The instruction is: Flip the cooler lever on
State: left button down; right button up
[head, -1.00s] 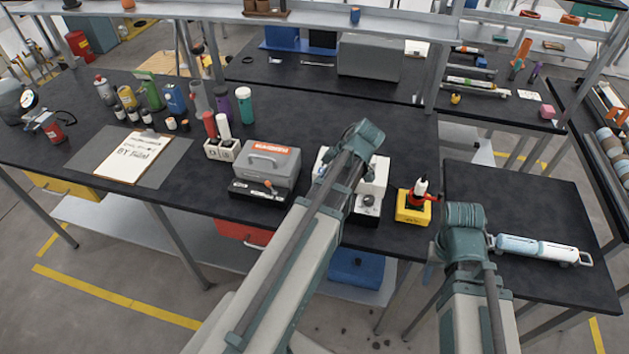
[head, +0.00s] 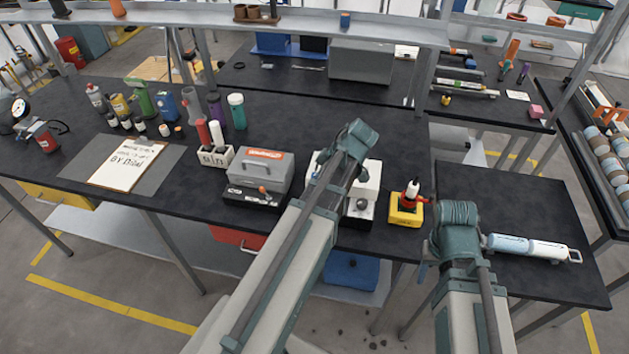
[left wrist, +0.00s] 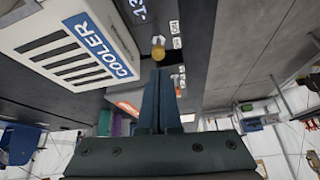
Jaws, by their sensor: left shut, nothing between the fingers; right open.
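The cooler (left wrist: 75,40) is a white box with dark vent slots and a blue COOLER label, at upper left in the left wrist view. In the head view a white box (head: 370,178), apparently the cooler, is partly hidden by my left arm. A lever with a yellowish round knob (left wrist: 158,48) stands by small labels on a dark panel. My left gripper (left wrist: 160,74) is shut and empty, its fingertips just short of the knob in the picture; contact cannot be told. My right gripper is mostly hidden by its own arm on the right and holds nothing visible.
A grey box with an orange label (head: 262,172) and its own orange-knobbed lever stands left of the white box. A yellow block with a red-and-white tool (head: 406,208) stands right. A pale cylinder (head: 530,247) lies on the right table.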

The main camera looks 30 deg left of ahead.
pick_arm(q)
jog(key=shift+a+r, duration=0.25)
jog(key=shift+a, duration=0.2)
jog(key=a+p+v, duration=0.1)
jog(key=p+v, duration=0.8)
jog(key=shift+r, duration=0.35)
jog(key=shift+w, duration=0.1)
